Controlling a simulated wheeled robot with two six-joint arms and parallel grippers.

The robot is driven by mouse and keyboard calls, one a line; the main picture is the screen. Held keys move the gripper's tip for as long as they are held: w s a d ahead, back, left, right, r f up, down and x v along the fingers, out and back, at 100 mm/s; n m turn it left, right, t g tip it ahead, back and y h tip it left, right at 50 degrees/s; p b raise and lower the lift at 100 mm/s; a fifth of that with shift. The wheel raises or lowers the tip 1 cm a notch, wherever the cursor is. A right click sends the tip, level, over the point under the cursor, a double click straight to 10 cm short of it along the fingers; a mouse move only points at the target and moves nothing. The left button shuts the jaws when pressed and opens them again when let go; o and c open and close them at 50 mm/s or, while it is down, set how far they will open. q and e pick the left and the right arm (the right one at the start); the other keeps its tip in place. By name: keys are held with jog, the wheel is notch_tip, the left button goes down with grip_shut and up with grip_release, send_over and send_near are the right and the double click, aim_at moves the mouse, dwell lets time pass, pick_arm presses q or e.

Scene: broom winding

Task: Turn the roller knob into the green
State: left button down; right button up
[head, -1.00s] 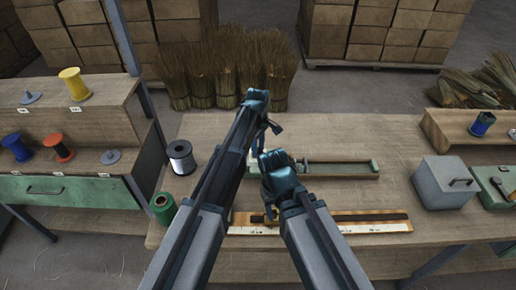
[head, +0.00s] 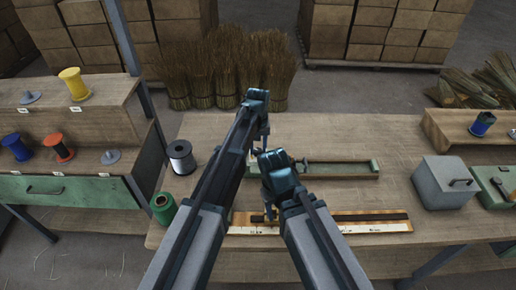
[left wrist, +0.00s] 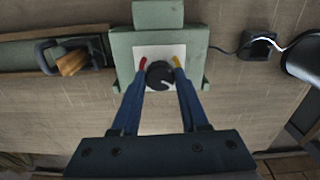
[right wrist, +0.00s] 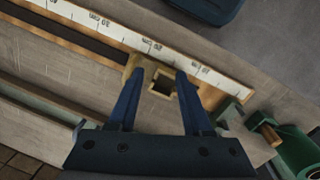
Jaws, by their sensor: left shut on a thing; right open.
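In the left wrist view a round black knob (left wrist: 160,75) sits on a white plate (left wrist: 152,52) on a green housing (left wrist: 122,42). A pale mark on the knob points to the lower right. Red shows at the plate's left and yellow at its right, beside the fingertips; I see no green zone on the plate. My left gripper (left wrist: 160,70) is shut on the knob, one finger on each side. It also shows in the head view (head: 263,132), where my arm hides the knob. My right gripper (right wrist: 157,74) is open above a brass piece with a square hole (right wrist: 143,83).
A ruler strip (head: 370,228) lies along the bench front. A long green tray (head: 340,170) lies behind it. A white-and-black spool (head: 181,157) and a green spool (head: 163,207) stand at left. A grey box (head: 445,182) stands at right.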

aim_at(258, 150)
pick_arm(q)
jog(key=m, duration=1.1)
jog(key=shift+m, duration=0.4)
dwell(0.4)
jog(key=shift+c, duration=2.1)
grip_release()
jog(key=shift+r, duration=0.15)
notch_tip(258, 150, up, 14)
jog(key=p, duration=1.4)
jog(key=shift+f, duration=0.2)
